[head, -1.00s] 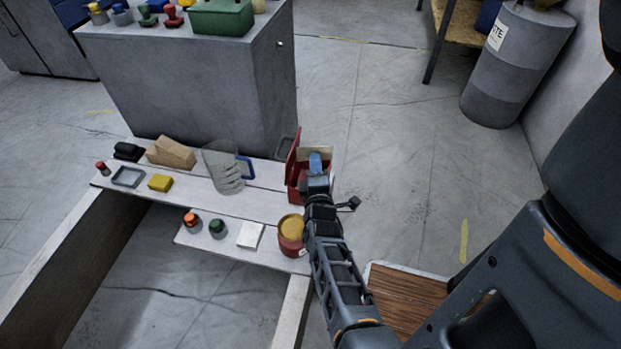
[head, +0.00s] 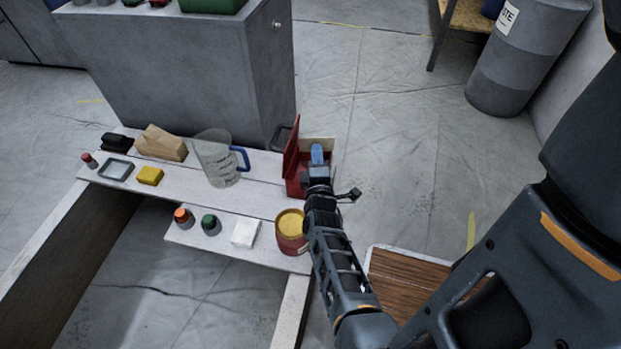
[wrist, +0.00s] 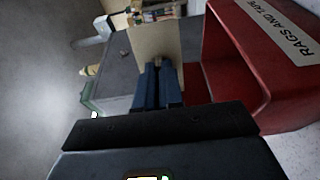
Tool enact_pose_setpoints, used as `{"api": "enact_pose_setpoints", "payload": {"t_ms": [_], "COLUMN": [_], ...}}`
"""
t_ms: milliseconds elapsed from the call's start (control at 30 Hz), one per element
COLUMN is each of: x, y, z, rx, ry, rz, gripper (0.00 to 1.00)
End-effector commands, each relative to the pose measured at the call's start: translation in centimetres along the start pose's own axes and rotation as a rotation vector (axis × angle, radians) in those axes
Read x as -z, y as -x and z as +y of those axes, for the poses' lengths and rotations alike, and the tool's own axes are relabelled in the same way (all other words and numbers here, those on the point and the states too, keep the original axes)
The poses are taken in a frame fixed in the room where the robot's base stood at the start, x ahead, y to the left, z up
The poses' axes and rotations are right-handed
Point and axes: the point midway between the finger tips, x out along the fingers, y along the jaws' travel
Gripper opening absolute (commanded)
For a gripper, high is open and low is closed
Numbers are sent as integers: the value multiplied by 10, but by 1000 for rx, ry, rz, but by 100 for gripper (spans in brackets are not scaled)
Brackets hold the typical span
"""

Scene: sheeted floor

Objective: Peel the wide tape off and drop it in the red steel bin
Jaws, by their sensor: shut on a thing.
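The red steel bin (head: 292,158) stands at the right end of the white boards with its lid up. In the wrist view the red bin (wrist: 232,62) fills the right side and carries a label reading "RAGS AND TAPE". My gripper (head: 317,152) is at the bin, its blue fingers over the bin's opening. In the wrist view my gripper (wrist: 158,66) is shut on a flat tan strip, the wide tape (wrist: 153,38), which stretches out beyond the fingertips. The tape (head: 320,143) shows only partly behind the fingers in the head view. I cannot tell whether it touches the bin.
A red can with a yellow top (head: 290,224) stands close left of my arm. A clear jug with a blue handle (head: 213,158), a tan block (head: 160,143) and a yellow block (head: 150,176) stand further left. A grey cabinet (head: 190,75) rises behind the boards.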

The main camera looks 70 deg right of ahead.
Motion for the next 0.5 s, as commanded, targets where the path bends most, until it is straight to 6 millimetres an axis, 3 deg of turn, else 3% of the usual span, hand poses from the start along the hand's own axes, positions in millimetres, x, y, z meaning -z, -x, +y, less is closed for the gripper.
{"api": "enact_pose_setpoints", "payload": {"t_ms": [100, 367, 400, 500], "x": [0, 0, 0, 0], "y": [0, 0, 0, 0], "z": [-10, -9, -9, -9], "rx": [0, 0, 0, 0], "ry": [0, 0, 0, 0], "rz": [0, 0, 0, 0], "gripper": [0, 0, 8, 18]}}
